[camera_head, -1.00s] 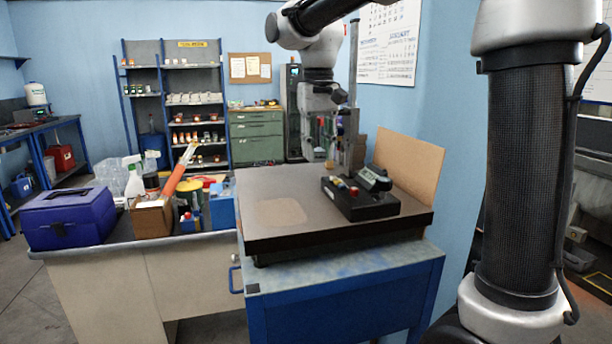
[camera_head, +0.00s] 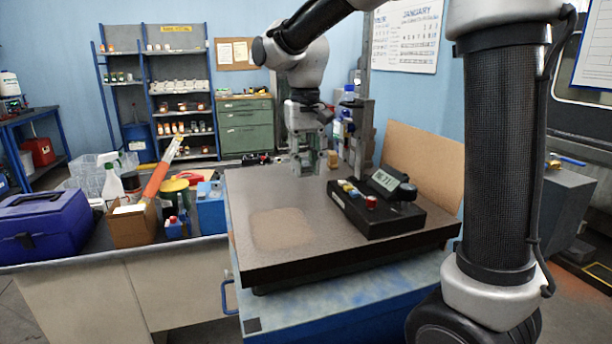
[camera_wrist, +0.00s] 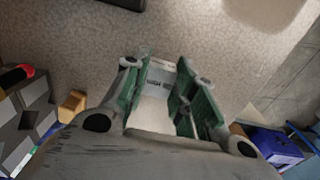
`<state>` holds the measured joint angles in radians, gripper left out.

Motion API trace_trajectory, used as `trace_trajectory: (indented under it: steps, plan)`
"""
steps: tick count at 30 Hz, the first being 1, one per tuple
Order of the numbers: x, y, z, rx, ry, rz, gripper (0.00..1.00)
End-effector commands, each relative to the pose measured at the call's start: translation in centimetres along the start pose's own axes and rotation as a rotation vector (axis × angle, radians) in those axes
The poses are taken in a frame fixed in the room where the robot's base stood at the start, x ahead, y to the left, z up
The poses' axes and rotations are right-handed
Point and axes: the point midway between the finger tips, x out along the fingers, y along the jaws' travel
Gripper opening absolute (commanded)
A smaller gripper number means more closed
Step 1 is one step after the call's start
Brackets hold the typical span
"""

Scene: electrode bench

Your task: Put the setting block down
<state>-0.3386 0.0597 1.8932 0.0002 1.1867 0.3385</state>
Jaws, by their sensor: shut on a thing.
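My gripper (camera_head: 308,165) hangs over the back part of the dark granite plate (camera_head: 290,225), left of the upright stand (camera_head: 362,135). In the wrist view its green-padded fingers (camera_wrist: 167,95) are closed on a pale block with small dark print, which I take as the setting block (camera_wrist: 153,105). The block's lower part is hidden by the gripper body. In the head view the block is too small to tell from the fingers. The gap between it and the plate cannot be judged.
A black box with coloured buttons and a display (camera_head: 375,208) sits on the plate's right side. A lighter patch (camera_head: 282,228) marks the bare front left. A brown board (camera_head: 425,165) stands behind. A blue toolbox (camera_head: 45,225) and a cardboard box (camera_head: 132,225) stand on the left bench.

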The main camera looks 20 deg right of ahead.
Motion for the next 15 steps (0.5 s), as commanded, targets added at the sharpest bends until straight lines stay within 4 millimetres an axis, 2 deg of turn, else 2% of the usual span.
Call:
trace_trajectory:
  steps: [6,15]
  plan:
    - [3.0,0.0,0.1,0.0,-0.002,0.001,0.0]
    - [3.2,0.0,0.0,0.0,-0.001,0.0,0.0]
